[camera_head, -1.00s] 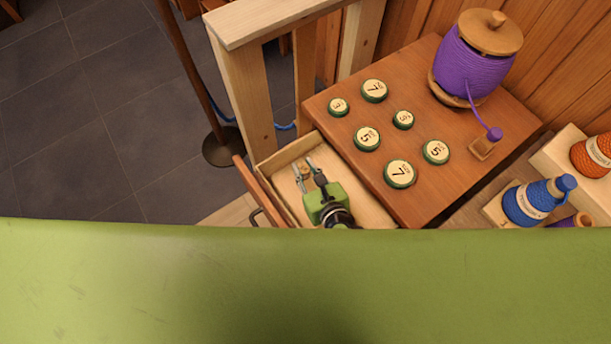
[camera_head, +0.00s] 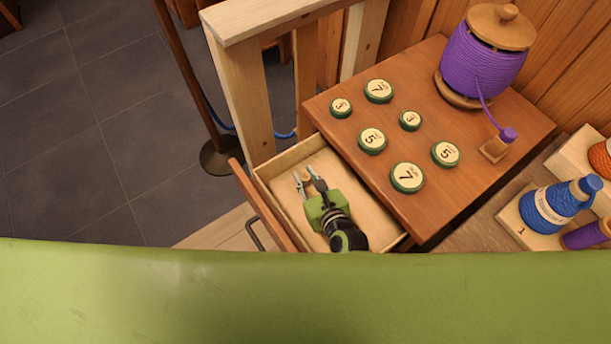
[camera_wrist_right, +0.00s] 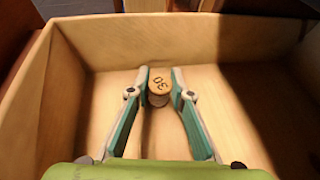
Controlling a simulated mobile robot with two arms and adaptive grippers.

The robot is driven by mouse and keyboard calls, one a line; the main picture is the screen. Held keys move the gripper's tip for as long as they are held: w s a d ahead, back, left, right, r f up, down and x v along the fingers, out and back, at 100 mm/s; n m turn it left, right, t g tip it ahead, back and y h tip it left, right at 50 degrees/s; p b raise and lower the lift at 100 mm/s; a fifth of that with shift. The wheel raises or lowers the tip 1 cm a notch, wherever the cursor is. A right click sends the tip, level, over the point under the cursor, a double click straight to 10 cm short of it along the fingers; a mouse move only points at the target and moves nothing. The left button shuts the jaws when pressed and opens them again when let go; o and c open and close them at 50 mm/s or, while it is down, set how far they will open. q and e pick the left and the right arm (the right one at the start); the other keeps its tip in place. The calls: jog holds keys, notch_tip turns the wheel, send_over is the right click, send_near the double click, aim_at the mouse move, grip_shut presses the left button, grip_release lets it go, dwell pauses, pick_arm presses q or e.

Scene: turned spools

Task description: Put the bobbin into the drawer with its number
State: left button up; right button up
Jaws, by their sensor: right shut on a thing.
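The drawer (camera_head: 374,208) of the brown cabinet (camera_head: 440,205) is pulled open and shows a bare pale wooden floor. My right gripper (camera_head: 308,181) is inside the drawer's outline, fingers pointing to its far end. In the right wrist view my right gripper (camera_wrist_right: 159,86) is shut on the bobbin (camera_wrist_right: 159,84), a small round wooden piece whose end bears dark marks like "30". The bobbin is between the fingertips, close above or on the drawer floor; I cannot tell which. My left gripper is not in view.
Several green-rimmed discs numbered 3, 5 and 7, such as this one (camera_head: 407,177), lie on the cabinet top. A large purple spool (camera_head: 484,62) stands at its back. A blue spool (camera_head: 548,209) stands on the right. A wooden railing (camera_head: 240,90) stands behind the drawer.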

jog(key=o, duration=0.8)
jog(key=shift+f, duration=0.1)
jog(key=shift+r, duration=0.25)
jog(key=p+v, duration=0.1)
jog(key=v, duration=1.1)
jog(key=shift+a, duration=0.1)
